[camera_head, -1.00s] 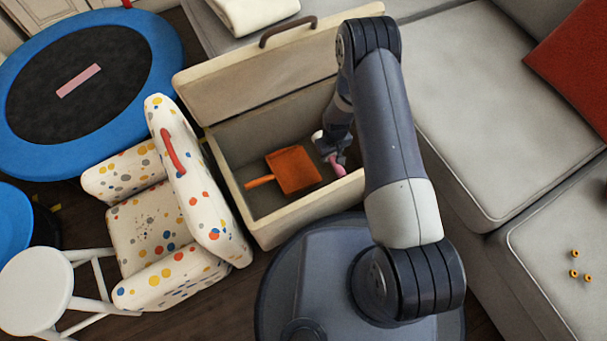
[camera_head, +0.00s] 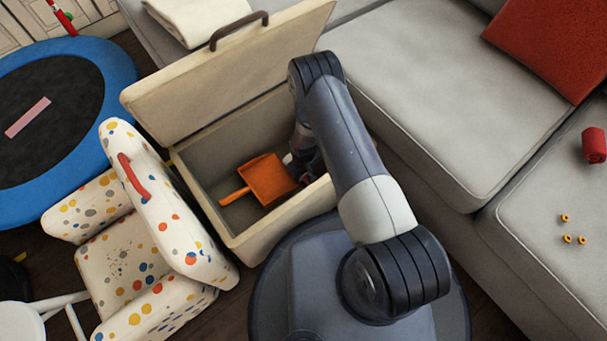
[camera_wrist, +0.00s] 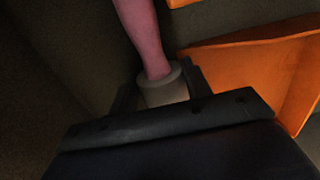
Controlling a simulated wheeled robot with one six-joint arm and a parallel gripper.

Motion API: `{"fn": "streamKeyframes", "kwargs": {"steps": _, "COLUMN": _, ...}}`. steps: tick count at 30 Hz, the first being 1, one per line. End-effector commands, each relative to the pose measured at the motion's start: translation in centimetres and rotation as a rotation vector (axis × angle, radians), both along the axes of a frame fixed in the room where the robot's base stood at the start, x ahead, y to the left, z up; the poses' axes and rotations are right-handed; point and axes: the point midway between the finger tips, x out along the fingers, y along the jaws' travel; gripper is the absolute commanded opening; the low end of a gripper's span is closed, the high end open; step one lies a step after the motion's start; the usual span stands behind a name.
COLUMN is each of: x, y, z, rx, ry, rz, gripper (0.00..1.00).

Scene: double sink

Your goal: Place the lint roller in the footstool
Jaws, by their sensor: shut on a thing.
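The footstool (camera_head: 283,217) is a cream storage box with its lid (camera_head: 225,72) raised and its inside exposed. My gripper (camera_head: 304,168) reaches down inside it, near its right end. In the wrist view my gripper (camera_wrist: 162,92) is shut on the lint roller (camera_wrist: 147,38), at a pale round part, with the pink part extending away from the fingers. The wrist view shows the dark inner walls around it. In the head view my arm hides most of the roller. Whether the roller touches the floor of the box I cannot tell.
An orange dustpan (camera_head: 268,180) lies in the box just left of my gripper; it also shows in the wrist view (camera_wrist: 245,65). A spotted armchair (camera_head: 150,215) stands against the left side, and a grey sofa (camera_head: 430,90) is on the right.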

Motion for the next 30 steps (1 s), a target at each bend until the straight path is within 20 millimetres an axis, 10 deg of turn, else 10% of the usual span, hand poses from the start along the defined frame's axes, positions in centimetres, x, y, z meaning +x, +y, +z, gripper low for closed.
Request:
{"fn": "streamKeyframes", "kwargs": {"steps": 7, "x": 0.0, "y": 0.0, "z": -0.4, "rx": 0.000, "ry": 0.000, "rz": 0.000, "gripper": 0.25}}
{"fn": "streamKeyframes", "kwargs": {"steps": 8, "x": 0.0, "y": 0.0, "z": -0.3, "rx": 0.000, "ry": 0.000, "rz": 0.000, "gripper": 0.47}}
{"fn": "streamKeyframes", "kwargs": {"steps": 15, "x": 0.0, "y": 0.0, "z": -0.2, "rx": -0.001, "ry": 0.001, "rz": 0.000, "gripper": 0.67}}
{"fn": "streamKeyframes", "kwargs": {"steps": 30, "x": 0.1, "y": 0.0, "z": 2.8, "rx": 0.000, "ry": -0.002, "rz": 0.000, "gripper": 0.68}}
